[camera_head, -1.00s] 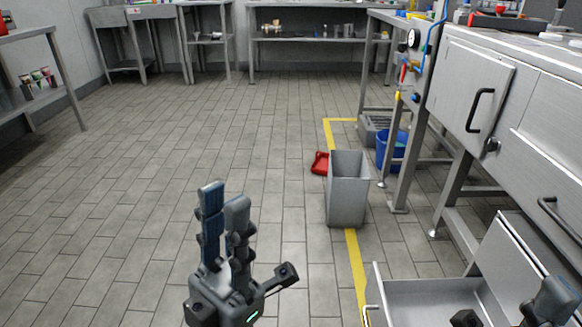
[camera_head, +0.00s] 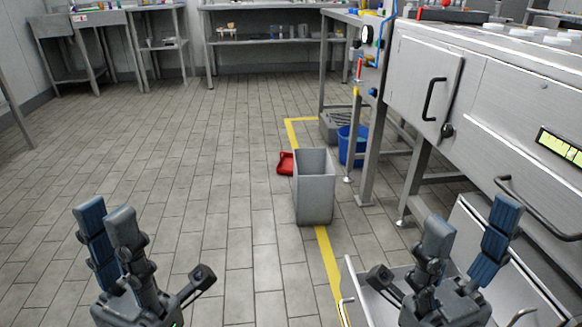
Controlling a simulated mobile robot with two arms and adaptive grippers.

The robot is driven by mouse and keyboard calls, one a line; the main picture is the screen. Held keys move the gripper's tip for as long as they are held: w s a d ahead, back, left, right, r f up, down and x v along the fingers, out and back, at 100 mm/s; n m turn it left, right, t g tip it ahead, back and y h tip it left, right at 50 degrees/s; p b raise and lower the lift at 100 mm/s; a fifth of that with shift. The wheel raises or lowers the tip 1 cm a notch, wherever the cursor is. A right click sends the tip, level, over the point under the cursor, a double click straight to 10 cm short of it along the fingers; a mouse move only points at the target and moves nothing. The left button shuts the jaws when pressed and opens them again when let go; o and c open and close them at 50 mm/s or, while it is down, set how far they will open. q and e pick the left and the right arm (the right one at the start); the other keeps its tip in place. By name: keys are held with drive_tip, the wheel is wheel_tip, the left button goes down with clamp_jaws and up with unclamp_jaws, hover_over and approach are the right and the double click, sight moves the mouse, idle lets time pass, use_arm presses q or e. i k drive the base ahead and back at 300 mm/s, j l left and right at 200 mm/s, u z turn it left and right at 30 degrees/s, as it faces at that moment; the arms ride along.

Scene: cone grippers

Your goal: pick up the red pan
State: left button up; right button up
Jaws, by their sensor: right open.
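The red pan (camera_head: 286,163) lies on the tiled floor in the middle of the head view. It is at the left of a grey bin (camera_head: 314,190), which may hide part of its right side. My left gripper (camera_head: 150,245) is at the lower left, with its fingers spread and nothing between them. My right gripper (camera_head: 440,240) is at the lower right, open and empty, in front of an open drawer. Both grippers are well short of the pan and apart from it.
A steel counter (camera_head: 475,85) fills the right side, with an open drawer (camera_head: 362,290) low in front. A blue bucket (camera_head: 352,147) stands behind the bin. Yellow tape (camera_head: 328,262) marks the floor. The floor left of the pan is clear. Steel tables stand at the back.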

sight(285, 166)
drive_tip(key=i+j, duration=0.15)
drive_tip(key=j, duration=0.15)
drive_tip(key=i+j, duration=0.1)
drive_tip(key=j, duration=0.15)
drive_tip(key=i+j, duration=0.15)
drive_tip(key=j, duration=0.15)
drive_tip(key=i+j, duration=0.3)
drive_tip(key=i, duration=0.2)
drive_tip(key=i+j, duration=0.25)
drive_tip(key=i, duration=0.25)
drive_tip(key=i+j, duration=0.3)
drive_tip(key=i, duration=0.2)
drive_tip(key=i+j, duration=0.25)
drive_tip(key=i, duration=0.25)
drive_tip(key=i+l, duration=0.25)
drive_tip(key=i, duration=0.2)
drive_tip(key=i+l, duration=0.2)
drive_tip(key=i, duration=0.25)
drive_tip(key=i+l, duration=0.25)
drive_tip(key=i, duration=0.25)
